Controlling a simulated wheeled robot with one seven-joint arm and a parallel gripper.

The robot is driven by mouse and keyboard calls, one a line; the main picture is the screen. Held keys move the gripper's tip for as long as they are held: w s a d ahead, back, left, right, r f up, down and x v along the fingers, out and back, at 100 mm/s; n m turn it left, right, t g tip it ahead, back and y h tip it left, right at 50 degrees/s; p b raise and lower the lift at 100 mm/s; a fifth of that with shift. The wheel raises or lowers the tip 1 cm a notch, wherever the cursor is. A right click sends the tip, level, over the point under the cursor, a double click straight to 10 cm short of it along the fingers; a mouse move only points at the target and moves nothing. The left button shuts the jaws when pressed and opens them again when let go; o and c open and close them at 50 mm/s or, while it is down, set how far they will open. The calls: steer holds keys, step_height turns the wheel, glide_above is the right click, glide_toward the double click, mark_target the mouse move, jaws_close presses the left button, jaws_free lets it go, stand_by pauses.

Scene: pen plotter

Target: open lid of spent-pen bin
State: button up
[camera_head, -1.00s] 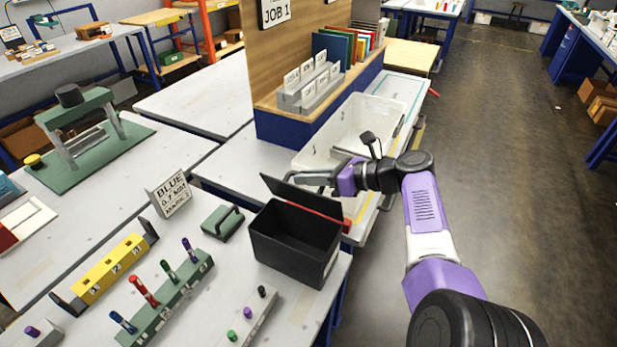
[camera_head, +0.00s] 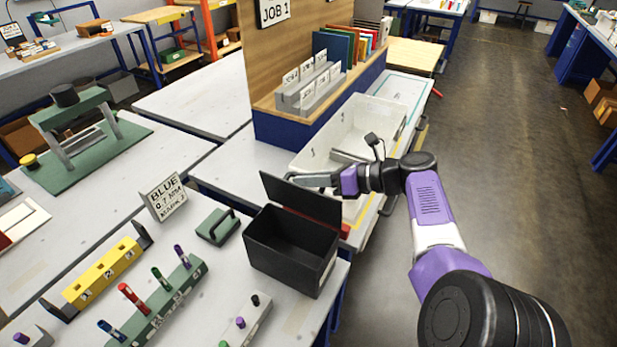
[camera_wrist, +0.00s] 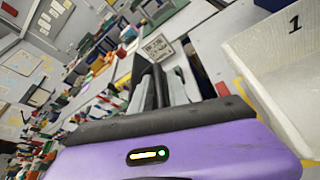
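The spent-pen bin (camera_head: 290,262) is a black open-topped box near the right edge of the near table in the head view. Its black lid (camera_head: 305,203) stands raised along the bin's far side, its inner face showing, and the bin's inside looks dark and empty. My gripper (camera_head: 303,180) is at the lid's far side, close to its upper edge; part of the fingers is hidden behind the lid, and I cannot tell whether they touch it. In the wrist view, the dark and grey fingers (camera_wrist: 163,88) appear close together; whether they are apart is unclear.
A white tub (camera_head: 385,112) stands beyond my gripper. A green block with a handle (camera_head: 217,227) lies left of the bin. A pen rack (camera_head: 160,305), a yellow holder (camera_head: 100,276) and a BLUE sign (camera_head: 163,198) stand further left. The floor at right is clear.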

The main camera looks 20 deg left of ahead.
stand_by(0.3)
steer(key=shift+d+r, duration=0.15)
steer(key=shift+d, duration=0.1)
steer(key=p+v, duration=0.2)
steer(key=v, duration=0.5)
steer(key=shift+p, duration=0.3)
steer(key=shift+d, duration=0.15)
